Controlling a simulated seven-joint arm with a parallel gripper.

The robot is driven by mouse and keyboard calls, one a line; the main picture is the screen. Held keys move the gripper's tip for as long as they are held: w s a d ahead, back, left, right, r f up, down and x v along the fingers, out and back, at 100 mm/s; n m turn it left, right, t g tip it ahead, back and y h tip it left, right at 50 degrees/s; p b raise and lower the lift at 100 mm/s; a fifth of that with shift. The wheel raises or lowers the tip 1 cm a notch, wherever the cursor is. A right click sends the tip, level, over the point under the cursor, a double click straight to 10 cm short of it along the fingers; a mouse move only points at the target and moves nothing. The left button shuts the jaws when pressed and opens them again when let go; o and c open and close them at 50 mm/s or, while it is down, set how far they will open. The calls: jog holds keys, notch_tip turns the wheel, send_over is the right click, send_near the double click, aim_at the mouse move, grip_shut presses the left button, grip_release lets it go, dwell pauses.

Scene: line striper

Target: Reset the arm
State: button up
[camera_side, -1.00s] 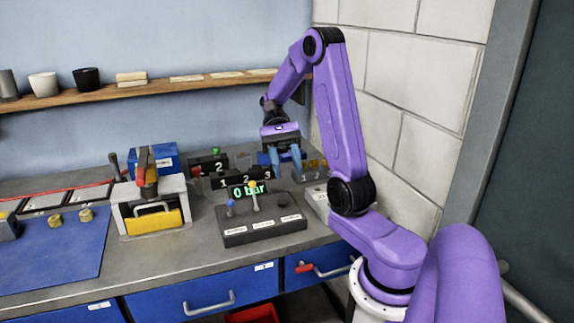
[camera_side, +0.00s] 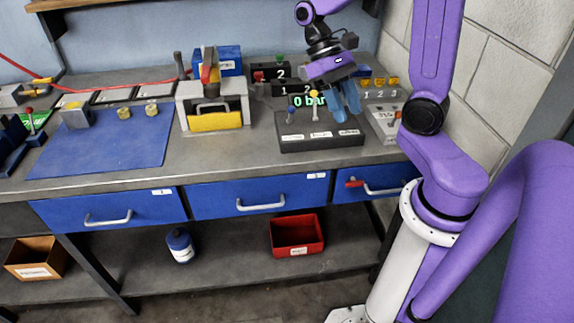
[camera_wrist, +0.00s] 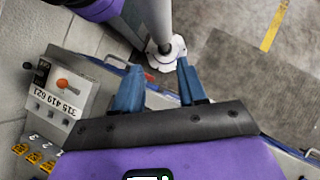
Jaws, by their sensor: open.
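My purple arm reaches over the right part of the bench, and my gripper (camera_side: 345,102) hangs above the right end of the dark control box (camera_side: 320,139). Its two blue fingers are apart with nothing between them. In the wrist view my gripper (camera_wrist: 157,88) also shows open and empty, with my white base column and the floor beyond the fingers. The control box carries a blue-tipped lever and a yellow-tipped lever, and a green "0 bar" readout shows behind them. My gripper partly hides the box's right end.
A grey panel with an orange-red lever (camera_wrist: 62,88) stands close to my gripper. A grey press with a yellow front (camera_side: 214,121) is to the left, beside a blue mat (camera_side: 100,150). Drawers (camera_side: 258,196) line the bench front. A red bin (camera_side: 297,236) sits on the lower shelf.

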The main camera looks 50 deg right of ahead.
jog(key=s+a+f+n+t+h, duration=0.1)
jog(key=s+a+n+t, duration=0.6)
jog(key=n, duration=0.8)
jog(key=shift+s+a+f, duration=0.5)
jog(key=shift+s+a, duration=0.6)
jog(key=shift+a, duration=0.05)
